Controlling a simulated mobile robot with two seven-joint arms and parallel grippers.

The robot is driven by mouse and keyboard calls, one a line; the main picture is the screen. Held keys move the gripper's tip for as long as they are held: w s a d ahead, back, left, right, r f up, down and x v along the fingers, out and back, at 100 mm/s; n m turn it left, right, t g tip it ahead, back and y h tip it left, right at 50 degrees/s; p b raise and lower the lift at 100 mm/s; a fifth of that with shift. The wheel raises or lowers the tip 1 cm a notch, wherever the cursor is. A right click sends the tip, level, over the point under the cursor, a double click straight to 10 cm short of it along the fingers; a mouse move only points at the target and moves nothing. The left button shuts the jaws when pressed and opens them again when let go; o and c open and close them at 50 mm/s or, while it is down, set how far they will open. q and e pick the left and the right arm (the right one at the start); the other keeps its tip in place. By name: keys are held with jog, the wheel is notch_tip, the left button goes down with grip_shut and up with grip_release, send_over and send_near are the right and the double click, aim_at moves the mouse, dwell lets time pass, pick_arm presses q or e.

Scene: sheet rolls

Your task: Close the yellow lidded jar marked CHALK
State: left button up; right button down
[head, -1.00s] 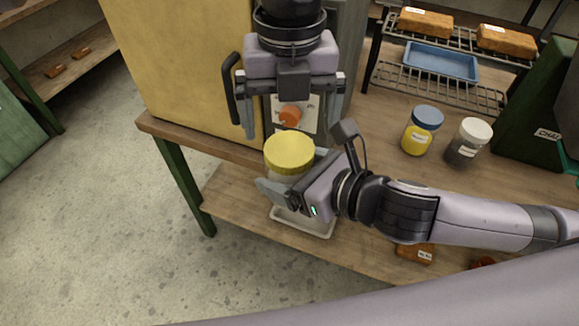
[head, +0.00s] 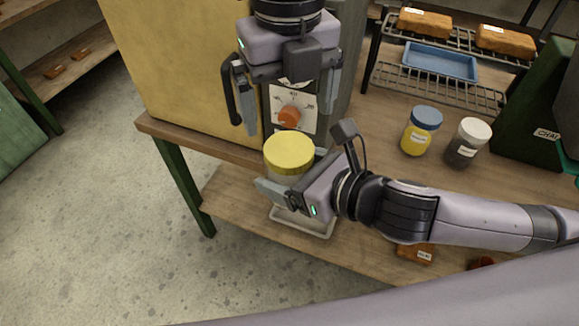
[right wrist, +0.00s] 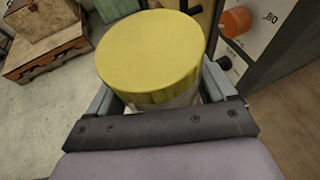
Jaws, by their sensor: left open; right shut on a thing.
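The jar (head: 284,176) has a wide yellow lid (head: 289,151) on top; its pale body shows just below the lid. No marking on the jar can be read. My right gripper (head: 290,187) is shut around the jar's body below the lid. In the right wrist view the lid (right wrist: 151,50) covers the jar top between my right fingers; whether it is tight I cannot tell. My left gripper (head: 288,105) is open and empty above and behind the lid, its fingers spread in front of a dial panel.
A yellow cabinet with an orange knob (head: 289,117) stands behind the jar. A blue-lidded jar (head: 421,131) and a white-lidded jar (head: 468,143) stand on the bench to the right. A wire rack holds a blue tray (head: 441,62). A lower shelf lies beneath.

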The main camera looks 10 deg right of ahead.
aim_at(291, 148)
pick_arm(q)
notch_tip(291, 148, down, 7)
jog(key=shift+r, duration=0.1)
dwell(0.4)
jog(key=c, duration=1.1)
jog(key=shift+m, duration=1.7)
jog(key=o, duration=1.2)
jog(key=shift+c, duration=0.2)
jog(key=shift+s+d, duration=0.1)
